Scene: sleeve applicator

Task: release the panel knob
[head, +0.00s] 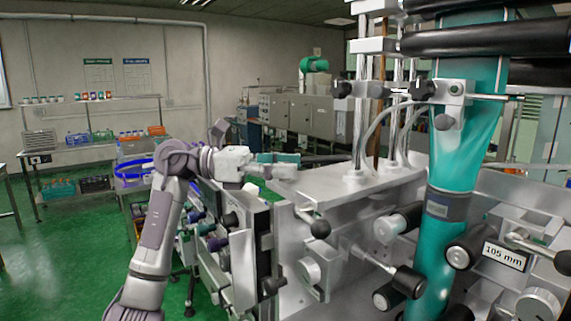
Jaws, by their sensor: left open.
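My left gripper (284,165) is open above the left end of the machine's metal top, with nothing seen between its fingers. Several knobs show on the machine, and I cannot tell for sure which is the panel knob. Black knobs (231,220) also stick out at the upright side panel (241,250), below the gripper. No knob touches the gripper. My right gripper is not in view.
A teal film sleeve (437,250) runs down the machine's front between black rollers (408,282). Metal posts (362,130) rise from the top plate (345,183). A shelf table (90,150) stands at the back left. Green floor (85,250) is clear at left.

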